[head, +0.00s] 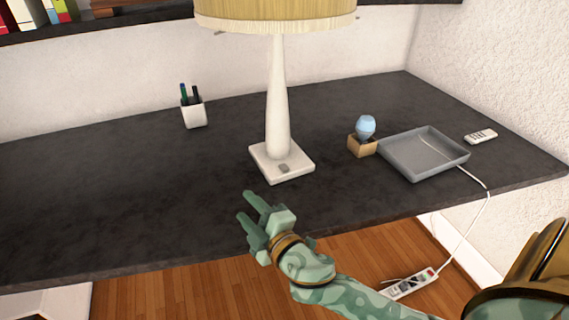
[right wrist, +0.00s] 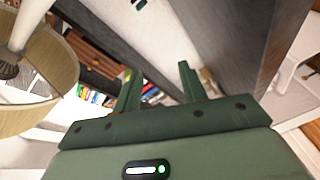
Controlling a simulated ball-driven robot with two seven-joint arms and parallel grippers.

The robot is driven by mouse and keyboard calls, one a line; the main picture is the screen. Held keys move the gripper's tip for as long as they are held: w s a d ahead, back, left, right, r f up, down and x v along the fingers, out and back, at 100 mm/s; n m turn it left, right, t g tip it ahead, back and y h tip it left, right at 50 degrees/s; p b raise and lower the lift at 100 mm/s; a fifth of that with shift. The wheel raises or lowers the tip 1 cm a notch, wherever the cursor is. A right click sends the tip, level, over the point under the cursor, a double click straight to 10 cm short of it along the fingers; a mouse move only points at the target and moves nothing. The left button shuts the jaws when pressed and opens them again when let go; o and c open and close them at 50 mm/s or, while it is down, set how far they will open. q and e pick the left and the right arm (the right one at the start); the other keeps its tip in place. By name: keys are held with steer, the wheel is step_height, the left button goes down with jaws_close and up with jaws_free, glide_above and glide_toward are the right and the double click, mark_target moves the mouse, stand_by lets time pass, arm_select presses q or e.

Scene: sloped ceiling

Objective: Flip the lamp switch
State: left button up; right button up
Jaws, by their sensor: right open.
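The lamp (head: 278,95) stands upright on the dark desk, with a white stem, a square white base and a yellowish fringed shade. The lamp switch (head: 284,168) is a small grey piece on the front of the base. The lamp shade (right wrist: 38,80) also shows at the left in the right wrist view. My right gripper (head: 245,205) is open and empty, near the desk's front edge, in front of and a little left of the lamp base, apart from the switch. The right wrist view shows its two fingers (right wrist: 158,85) spread with nothing between them. My left gripper is not in view.
On the desk (head: 80,190) are a white pen cup (head: 194,113), a light-blue bulb (head: 365,127) on a wooden block (head: 361,146), a grey tray (head: 425,170) and a white remote (head: 481,136). A power strip (head: 408,285) lies below. The desk's left part is clear.

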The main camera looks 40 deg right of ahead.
steer(key=w+a+r+n+y, duration=0.3)
steer(key=a+r+n+y, duration=0.6)
steer(key=n+y, duration=0.1)
steer(key=n+g+h+b, duration=0.2)
steer(key=n+g+h, duration=0.8)
steer(key=g+h, duration=0.25)
glide_toward(282, 165)
steer(key=shift+n+g+y, duration=0.25)
steer(key=shift+n+y, duration=0.05)
steer(key=shift+y, duration=0.05)
steer(key=b+x, duration=0.4)
steer(key=x, duration=0.1)
steer(key=b+x, duration=0.2)
steer(key=shift+w+d, duration=0.25)
steer(key=shift+d, duration=0.1)
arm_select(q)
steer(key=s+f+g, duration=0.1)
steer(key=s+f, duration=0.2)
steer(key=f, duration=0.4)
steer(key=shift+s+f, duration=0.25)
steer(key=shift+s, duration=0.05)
